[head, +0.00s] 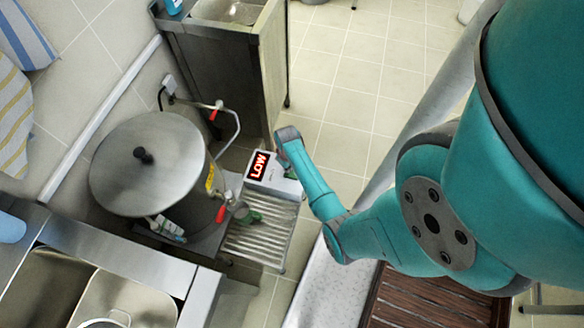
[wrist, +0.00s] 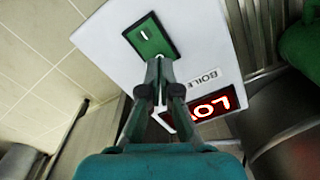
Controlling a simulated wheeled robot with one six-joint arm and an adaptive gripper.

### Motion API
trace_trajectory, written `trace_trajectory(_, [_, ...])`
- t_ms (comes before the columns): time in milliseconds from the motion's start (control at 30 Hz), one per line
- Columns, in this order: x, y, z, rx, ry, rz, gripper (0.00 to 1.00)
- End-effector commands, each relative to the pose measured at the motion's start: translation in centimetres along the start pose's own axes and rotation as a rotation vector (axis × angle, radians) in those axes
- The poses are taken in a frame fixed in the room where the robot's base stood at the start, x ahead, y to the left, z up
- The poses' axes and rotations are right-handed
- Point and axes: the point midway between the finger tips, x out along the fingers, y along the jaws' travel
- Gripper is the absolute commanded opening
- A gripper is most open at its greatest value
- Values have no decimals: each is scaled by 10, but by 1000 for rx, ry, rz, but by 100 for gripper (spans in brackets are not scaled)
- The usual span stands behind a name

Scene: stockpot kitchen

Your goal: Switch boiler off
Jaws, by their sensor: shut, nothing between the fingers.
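The boiler (head: 148,165) is a large steel pot with a round lid and black knob at the left of the head view. In the wrist view the box (wrist: 105,35) carries a green switch plate (wrist: 133,36), a BOILER label (wrist: 203,79) and the partly covered red display (wrist: 222,103). My gripper (wrist: 159,62) is shut and empty, its tips at the plate's lower edge. I cannot tell whether they touch. The rocker's position is unclear.
A ribbed metal drain tray (head: 262,232) and red-handled taps (head: 221,213) lie close to the box. A steel sink unit (head: 215,65) stands behind, another sink (head: 120,290) in front. Open tiled floor (head: 335,75) lies to the right.

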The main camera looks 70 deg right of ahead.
Motion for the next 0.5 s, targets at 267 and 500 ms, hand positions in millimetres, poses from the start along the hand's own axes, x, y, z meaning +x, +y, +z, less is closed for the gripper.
trace_trajectory(267, [4,0,0,0,0,0,0])
trace_trajectory(500, [7,0,0,0,0,0,0])
